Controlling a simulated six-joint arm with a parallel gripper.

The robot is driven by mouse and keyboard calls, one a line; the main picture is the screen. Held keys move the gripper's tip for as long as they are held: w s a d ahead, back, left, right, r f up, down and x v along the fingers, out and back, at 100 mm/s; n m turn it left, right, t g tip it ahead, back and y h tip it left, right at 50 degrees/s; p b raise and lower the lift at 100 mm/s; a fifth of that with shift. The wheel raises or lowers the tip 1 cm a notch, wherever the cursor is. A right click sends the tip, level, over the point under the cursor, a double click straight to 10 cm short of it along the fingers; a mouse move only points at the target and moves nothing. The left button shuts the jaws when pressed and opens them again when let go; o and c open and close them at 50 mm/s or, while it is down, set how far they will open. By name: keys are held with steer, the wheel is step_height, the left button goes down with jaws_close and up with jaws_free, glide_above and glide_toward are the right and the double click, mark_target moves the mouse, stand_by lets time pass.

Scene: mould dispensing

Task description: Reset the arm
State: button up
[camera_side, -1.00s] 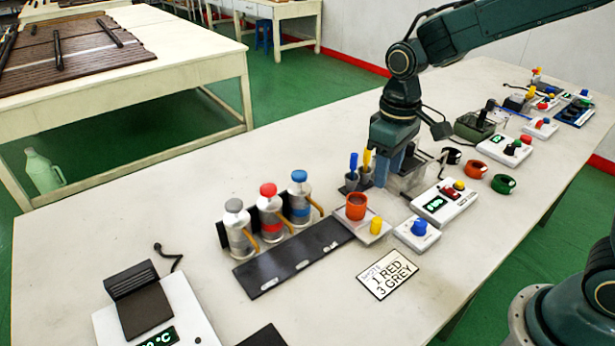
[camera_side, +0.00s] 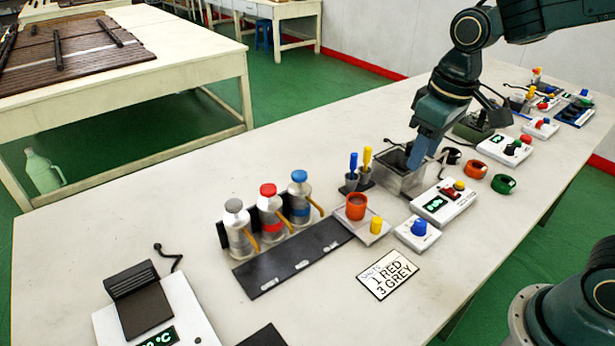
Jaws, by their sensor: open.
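My gripper (camera_side: 418,160) is in the camera_side view, pointing down and tilted, with blue fingers. It is open and nothing shows between the fingers. It is in front of the right side of a grey metal open box (camera_side: 393,182) in the picture; whether it touches the box cannot be told. My dark green arm reaches in from the upper right.
Left of the box stand a blue and a yellow-handled tool in small cups (camera_side: 350,184), an orange cup (camera_side: 356,206) on a white plate, and three capped bottles (camera_side: 270,212). White control boxes (camera_side: 443,203) and orange and green rings (camera_side: 503,184) lie to the right.

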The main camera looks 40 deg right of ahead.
steer(key=s+d+r+m+t, duration=0.1)
steer(key=s+r+t, duration=0.1)
steer(key=s, duration=0.5)
steer(key=s+d+r+t, duration=0.1)
steer(key=s+r, duration=0.1)
steer(key=s, duration=0.5)
steer(key=shift+d+r+m+t, duration=0.2)
steer(key=shift+d+m+t, duration=0.1)
steer(key=shift+m+t, duration=0.1)
